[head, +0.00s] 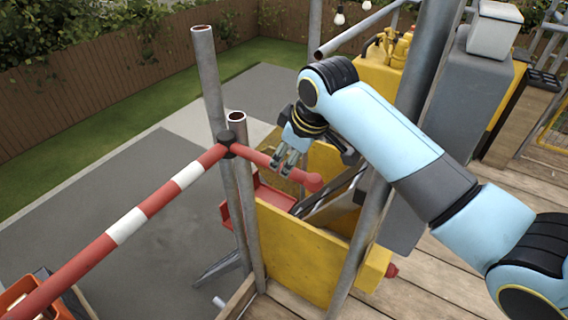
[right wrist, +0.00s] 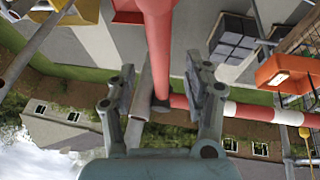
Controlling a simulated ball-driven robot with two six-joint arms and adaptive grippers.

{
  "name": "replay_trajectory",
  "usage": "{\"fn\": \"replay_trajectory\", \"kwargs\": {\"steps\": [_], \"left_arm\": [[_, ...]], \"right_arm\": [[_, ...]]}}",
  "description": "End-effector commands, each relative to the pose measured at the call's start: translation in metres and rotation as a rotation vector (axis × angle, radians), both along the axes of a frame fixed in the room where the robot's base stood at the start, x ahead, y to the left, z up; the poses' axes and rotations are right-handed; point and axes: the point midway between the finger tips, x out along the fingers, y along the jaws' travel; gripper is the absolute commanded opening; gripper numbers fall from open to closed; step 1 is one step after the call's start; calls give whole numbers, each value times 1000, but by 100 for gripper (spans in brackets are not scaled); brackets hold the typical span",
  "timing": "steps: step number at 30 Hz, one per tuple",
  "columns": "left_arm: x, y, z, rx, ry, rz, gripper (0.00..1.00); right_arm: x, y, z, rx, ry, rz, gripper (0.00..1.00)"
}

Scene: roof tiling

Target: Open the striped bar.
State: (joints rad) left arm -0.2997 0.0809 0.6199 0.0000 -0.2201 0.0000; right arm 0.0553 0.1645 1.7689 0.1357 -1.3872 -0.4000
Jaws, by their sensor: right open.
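The striped bar (head: 128,225) is red and white and runs from the lower left up to a dark joint (head: 229,146) at a grey upright post. Beyond the joint, a plain red end (head: 250,156) slopes right to a rounded red tip (head: 313,181). My right gripper (head: 283,165) is at this red end, between joint and tip. In the right wrist view, its open fingers (right wrist: 165,95) stand on either side of the red end (right wrist: 157,40), with gaps showing. The striped part (right wrist: 245,110) runs right behind the right finger. My left gripper is not in view.
Grey scaffold posts (head: 211,90) stand beside the joint. A yellow panel (head: 300,252) and a red tray (head: 270,198) lie below the gripper. An orange crate (right wrist: 284,72) and dark stacked blocks (right wrist: 234,38) show in the right wrist view. Plank decking (head: 440,280) is at lower right.

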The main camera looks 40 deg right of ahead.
Motion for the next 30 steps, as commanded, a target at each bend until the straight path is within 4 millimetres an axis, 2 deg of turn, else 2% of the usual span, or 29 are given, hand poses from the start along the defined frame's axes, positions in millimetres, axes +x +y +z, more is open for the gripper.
{"fn": "replay_trajectory", "kwargs": {"steps": [4, 9, 20, 23, 30], "left_arm": [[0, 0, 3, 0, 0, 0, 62], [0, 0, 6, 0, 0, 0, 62], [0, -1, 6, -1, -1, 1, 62], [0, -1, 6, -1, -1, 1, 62], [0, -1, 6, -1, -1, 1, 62]], "right_arm": [[12, -1, -26, 0, 2, 0, 51], [21, -1, -43, 0, 1, -1, 51], [23, -1, -50, -1, 0, 0, 51], [23, -1, -50, -1, 0, 0, 41], [23, -1, -50, -1, 0, 0, 10]]}}
